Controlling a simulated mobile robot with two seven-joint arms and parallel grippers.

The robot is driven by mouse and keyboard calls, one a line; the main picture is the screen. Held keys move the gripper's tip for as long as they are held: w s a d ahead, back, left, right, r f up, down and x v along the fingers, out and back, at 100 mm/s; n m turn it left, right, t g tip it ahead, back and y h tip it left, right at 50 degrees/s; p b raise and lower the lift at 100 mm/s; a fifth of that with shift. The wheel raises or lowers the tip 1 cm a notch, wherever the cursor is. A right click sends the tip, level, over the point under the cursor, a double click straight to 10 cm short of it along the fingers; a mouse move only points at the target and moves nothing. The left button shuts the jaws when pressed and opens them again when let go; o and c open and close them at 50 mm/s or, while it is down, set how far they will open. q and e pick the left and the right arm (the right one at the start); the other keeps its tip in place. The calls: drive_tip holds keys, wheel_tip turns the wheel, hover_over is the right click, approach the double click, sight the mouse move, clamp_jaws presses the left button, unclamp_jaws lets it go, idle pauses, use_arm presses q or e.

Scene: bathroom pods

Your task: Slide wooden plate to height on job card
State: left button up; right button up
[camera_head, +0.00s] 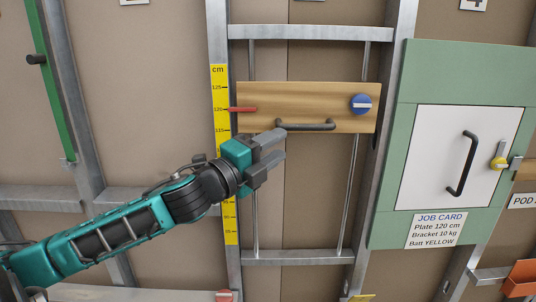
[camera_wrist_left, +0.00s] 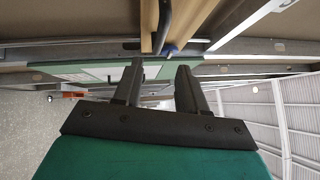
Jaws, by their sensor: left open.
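The wooden plate (camera_head: 260,94) sits across two vertical rods in a metal frame. Its red pointer (camera_head: 243,109) lies level with about the 120 mark on the yellow cm scale (camera_head: 219,80). A dark bar handle (camera_head: 305,125) is on its lower part and a blue knob (camera_head: 361,104) at its right. The job card (camera_head: 436,229) reads plate 120 cm. My left gripper (camera_head: 279,147) is open and empty, just below the plate's lower left, apart from the handle. The plate (camera_wrist_left: 148,18) and handle (camera_wrist_left: 164,25) also show ahead of the fingers in the left wrist view.
A green panel (camera_head: 389,200) with a white door (camera_head: 427,130) and yellow latch knob (camera_head: 498,163) stands at the right. Metal studs flank the plate. A green bar (camera_head: 47,90) is at the left.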

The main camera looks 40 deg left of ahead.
use_arm(q)
drive_tip(key=shift+s+a, duration=0.1)
drive_tip(key=shift+s, duration=0.55)
drive_tip(key=s+d+f+n+g+y, duration=0.15)
drive_tip(key=f+n, duration=0.35)
drive_tip(key=f, duration=0.8)
drive_tip(key=s+d+f+n+g, duration=0.1)
drive_tip(key=s+f+n+g, duration=0.3)
drive_tip(key=f, duration=0.8)
drive_tip(key=s+d+f+n+g, duration=0.3)
drive_tip(key=s+d+f+n, duration=0.6)
drive_tip(key=f, duration=0.7)
drive_tip(key=s+d+h, duration=0.1)
drive_tip(key=s+d, duration=0.1)
drive_tip(key=d, duration=0.1)
drive_tip(key=shift+d+n, duration=0.3)
drive_tip(key=shift+r, duration=0.1)
